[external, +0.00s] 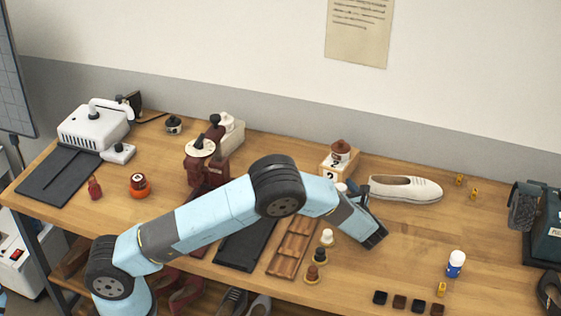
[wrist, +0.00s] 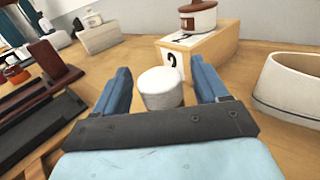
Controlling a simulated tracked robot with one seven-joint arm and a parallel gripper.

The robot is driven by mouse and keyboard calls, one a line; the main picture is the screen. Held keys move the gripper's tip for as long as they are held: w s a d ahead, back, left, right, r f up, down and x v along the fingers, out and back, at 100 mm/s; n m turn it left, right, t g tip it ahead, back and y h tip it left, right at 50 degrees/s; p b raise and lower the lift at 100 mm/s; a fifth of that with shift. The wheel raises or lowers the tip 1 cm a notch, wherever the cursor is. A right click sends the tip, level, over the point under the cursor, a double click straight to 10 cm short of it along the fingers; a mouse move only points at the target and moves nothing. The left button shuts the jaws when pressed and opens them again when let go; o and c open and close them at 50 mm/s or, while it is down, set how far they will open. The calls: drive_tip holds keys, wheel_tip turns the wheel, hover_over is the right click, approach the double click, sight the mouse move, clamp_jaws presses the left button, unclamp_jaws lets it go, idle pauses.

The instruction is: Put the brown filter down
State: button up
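My gripper (external: 378,236) is over the middle of the wooden table, to the right of the compartment tray. In the wrist view my gripper (wrist: 160,88) has its two blue fingers wide apart, with no brown filter between them. A white cylinder (wrist: 161,90) appears between the fingers, with gaps on both sides. I cannot tell how far beyond the fingertips it is. I cannot tell for sure which thing is the brown filter.
A numbered wooden block (external: 337,165) bears a brown-lidded pot (external: 340,149). A white shoe (external: 405,188) lies to its right. A brown compartment tray (external: 294,245) and small bottles (external: 321,255) are near the front. A blue-and-white jar (external: 456,263) stands at right. Table right of my gripper is mostly clear.

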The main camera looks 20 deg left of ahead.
drive_tip(key=shift+r, duration=0.15)
drive_tip(key=v, duration=1.2)
idle(0.5)
